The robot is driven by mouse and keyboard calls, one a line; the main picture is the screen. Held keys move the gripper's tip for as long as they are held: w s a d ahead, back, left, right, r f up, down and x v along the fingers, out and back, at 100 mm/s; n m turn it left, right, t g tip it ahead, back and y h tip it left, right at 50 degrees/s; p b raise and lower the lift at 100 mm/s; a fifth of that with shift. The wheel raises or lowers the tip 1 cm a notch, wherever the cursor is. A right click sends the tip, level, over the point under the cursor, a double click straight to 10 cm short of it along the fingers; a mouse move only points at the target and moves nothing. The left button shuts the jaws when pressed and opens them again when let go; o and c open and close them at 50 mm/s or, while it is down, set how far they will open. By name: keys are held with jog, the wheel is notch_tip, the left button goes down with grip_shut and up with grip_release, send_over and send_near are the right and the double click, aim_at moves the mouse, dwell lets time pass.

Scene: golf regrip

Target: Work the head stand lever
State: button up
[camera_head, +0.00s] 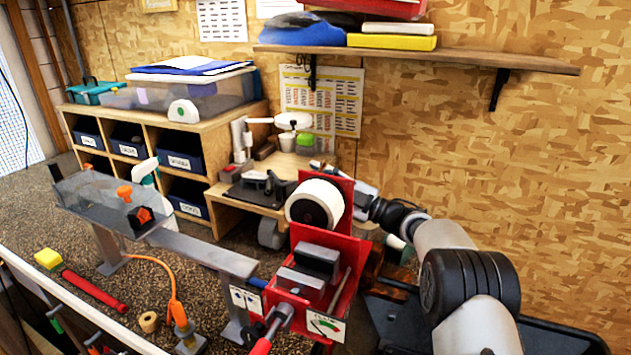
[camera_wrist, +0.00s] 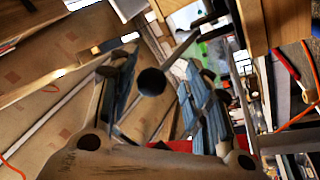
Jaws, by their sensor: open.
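The red stand (camera_head: 343,285) holds a white roll (camera_head: 314,203) at its top and a grey vise-like block (camera_head: 316,262) lower down. A metal rod with a red handle (camera_head: 261,347) sticks out at its lower front. I cannot tell for certain which part is the head stand lever. My gripper (camera_head: 325,168) is beside the top of the red back plate, its tips partly hidden behind it. In the wrist view my gripper (camera_wrist: 160,92) is open, with bluish pads apart. A dark round knob-like shape (camera_wrist: 151,82) shows between the fingers; I cannot tell whether they touch it.
A grey bench with a clear box (camera_head: 112,200) and orange knobs stands at left. An orange hose (camera_head: 172,282), a red tube (camera_head: 95,289) and a yellow block (camera_head: 48,258) lie on the speckled worktop. Cubbies (camera_head: 160,148) stand behind. A wooden shelf (camera_head: 430,57) hangs above.

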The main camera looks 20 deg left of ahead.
jog(key=shift+d, duration=0.1)
jog(key=v, duration=1.2)
